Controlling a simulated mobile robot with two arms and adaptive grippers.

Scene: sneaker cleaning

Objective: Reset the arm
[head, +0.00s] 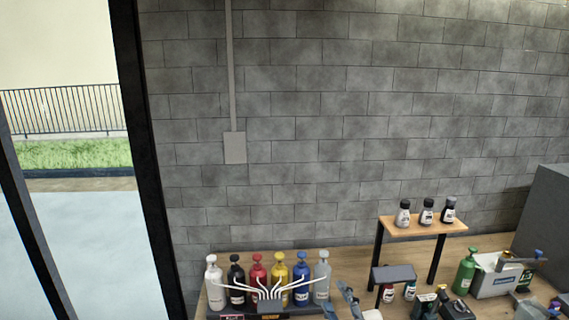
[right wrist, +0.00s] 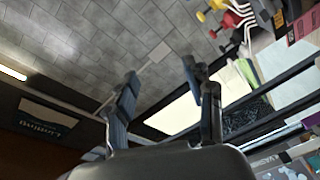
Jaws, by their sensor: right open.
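My right gripper (head: 341,298) shows at the bottom edge of the head view, just right of the row of pump bottles. Only its blue-grey fingers show there, and the rest of the arm is mostly cut off by the frame. In the right wrist view the right gripper (right wrist: 160,76) has its two fingers spread wide with nothing between them. Behind them are the tiled wall and a bright window, seen tilted. My left gripper is in neither view.
A wooden table (head: 350,257) stands against the grey block wall (head: 330,130). Coloured pump bottles (head: 257,279) stand at its left. A small wooden shelf (head: 400,228) carries 3 bottles. A green bottle (head: 465,272) and a grey box (head: 494,283) are at right.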

